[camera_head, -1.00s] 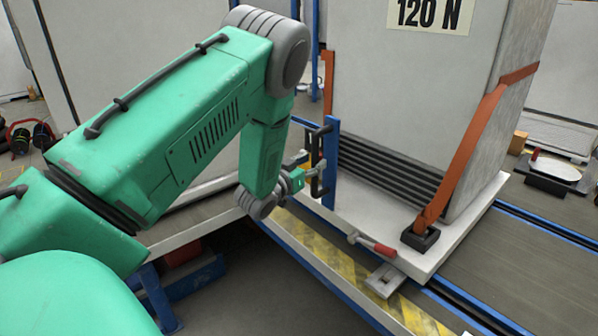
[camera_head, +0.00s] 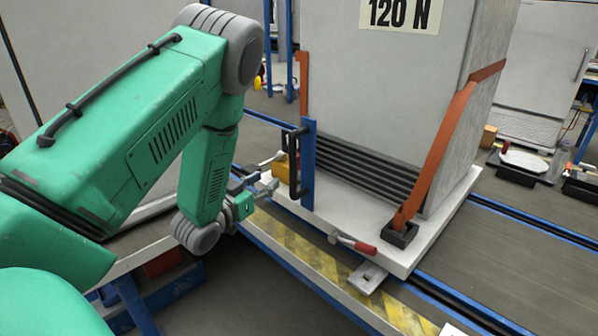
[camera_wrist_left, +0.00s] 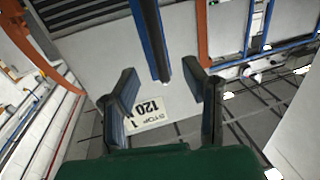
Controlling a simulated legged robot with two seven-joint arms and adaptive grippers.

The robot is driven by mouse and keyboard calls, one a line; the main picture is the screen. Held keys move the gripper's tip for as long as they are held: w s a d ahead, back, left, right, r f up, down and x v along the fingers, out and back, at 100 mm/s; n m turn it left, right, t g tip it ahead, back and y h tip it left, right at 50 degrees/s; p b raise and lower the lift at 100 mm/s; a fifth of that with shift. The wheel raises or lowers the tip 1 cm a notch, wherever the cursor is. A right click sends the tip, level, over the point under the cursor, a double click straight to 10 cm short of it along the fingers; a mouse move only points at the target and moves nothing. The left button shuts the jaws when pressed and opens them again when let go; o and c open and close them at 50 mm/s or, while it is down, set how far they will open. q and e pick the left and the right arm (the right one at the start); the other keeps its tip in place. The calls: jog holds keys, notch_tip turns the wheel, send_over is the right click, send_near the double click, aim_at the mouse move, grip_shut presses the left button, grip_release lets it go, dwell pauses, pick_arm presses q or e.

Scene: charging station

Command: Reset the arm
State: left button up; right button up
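My left arm (camera_head: 130,120) comes in from the left in the head view, bent downward at its grey elbow. My left gripper (camera_head: 276,172) is open and empty, just left of the black handle (camera_head: 293,162) on the blue upright post (camera_head: 308,165). A small gap shows between fingertips and handle. In the left wrist view its two dark fingers (camera_wrist_left: 165,92) are spread, with the blue post (camera_wrist_left: 150,40) reaching between them in the picture. My right gripper is not in view.
A tall grey cabinet labelled 120 N (camera_head: 390,80) stands strapped on a white pallet (camera_head: 440,235). A red-handled lever (camera_head: 352,243) lies at the pallet's front edge. A yellow block (camera_head: 284,167) sits behind the handle. Yellow-black striped edging (camera_head: 300,250) runs along the conveyor front.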

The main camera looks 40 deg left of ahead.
pick_arm(q)
jog(key=s+d+f+g+h+p, duration=0.1)
jog(key=s+d+f+g, duration=0.45)
jog(key=f, duration=0.35)
jog(key=s+d+f+g, duration=0.4)
jog(key=s+d+f, duration=0.1)
jog(key=d+f, duration=0.25)
jog(key=s+d+f+m+g, duration=0.1)
jog(key=s+d+f+g, duration=0.2)
jog(key=s, duration=0.6)
jog(key=s+d+f+m+g+h, duration=0.1)
jog(key=s+d+f+g, duration=0.2)
jog(key=s, duration=0.6)
jog(key=d+g+p, duration=0.1)
jog(key=d, duration=0.1)
jog(key=shift+d+f+g, duration=0.35)
jog(key=shift+d, duration=0.05)
